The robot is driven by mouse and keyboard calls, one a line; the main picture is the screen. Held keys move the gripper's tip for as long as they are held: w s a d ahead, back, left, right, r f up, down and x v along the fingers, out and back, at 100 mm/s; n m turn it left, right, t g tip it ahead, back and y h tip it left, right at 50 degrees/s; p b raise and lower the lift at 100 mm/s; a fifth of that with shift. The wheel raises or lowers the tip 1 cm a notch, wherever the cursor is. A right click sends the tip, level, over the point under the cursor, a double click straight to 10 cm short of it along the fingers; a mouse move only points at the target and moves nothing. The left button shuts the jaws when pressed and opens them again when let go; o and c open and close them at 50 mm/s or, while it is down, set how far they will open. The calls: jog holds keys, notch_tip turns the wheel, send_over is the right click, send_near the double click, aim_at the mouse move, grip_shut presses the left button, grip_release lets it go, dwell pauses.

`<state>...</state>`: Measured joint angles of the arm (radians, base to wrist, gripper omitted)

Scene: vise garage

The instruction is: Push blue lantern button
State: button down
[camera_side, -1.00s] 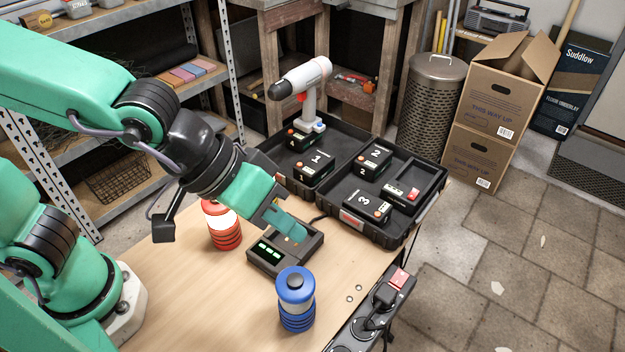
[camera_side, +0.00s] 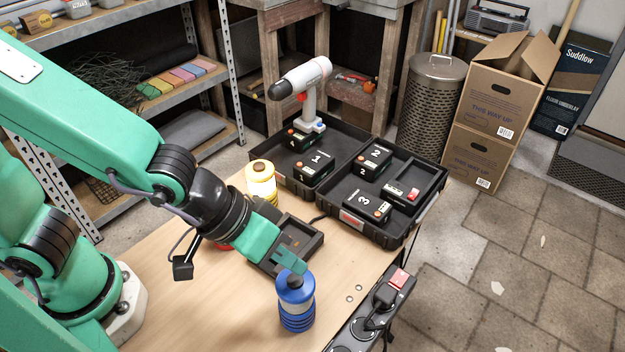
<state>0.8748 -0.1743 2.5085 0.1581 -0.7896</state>
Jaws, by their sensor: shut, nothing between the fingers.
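The blue lantern (camera_side: 296,310) stands upright on the wooden workbench, with a blue ribbed base, a pale middle and a blue top. My green gripper (camera_side: 297,270) is shut and empty, with its fingertips right at the top of the blue lantern. The fingertips cover the lantern's button, and I cannot tell whether they touch it.
A dark charger box (camera_side: 287,246) lies behind my gripper. A yellow lantern (camera_side: 261,182) stands behind it, and a red lantern (camera_side: 222,246) is mostly hidden by my arm. A black case (camera_side: 385,228) with batteries and a power strip (camera_side: 372,312) are to the right.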

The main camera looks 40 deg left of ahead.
aim_at(290, 278)
jog(key=shift+f, duration=0.55)
jog(key=shift+f, duration=0.15)
dwell(1.7)
jog(key=shift+f, duration=0.25)
jog(key=shift+f, duration=0.45)
dwell(1.1)
jog(key=shift+r, duration=0.9)
jog(key=shift+r, duration=0.1)
jog(key=shift+r, duration=2.4)
jog(key=shift+a, duration=0.1)
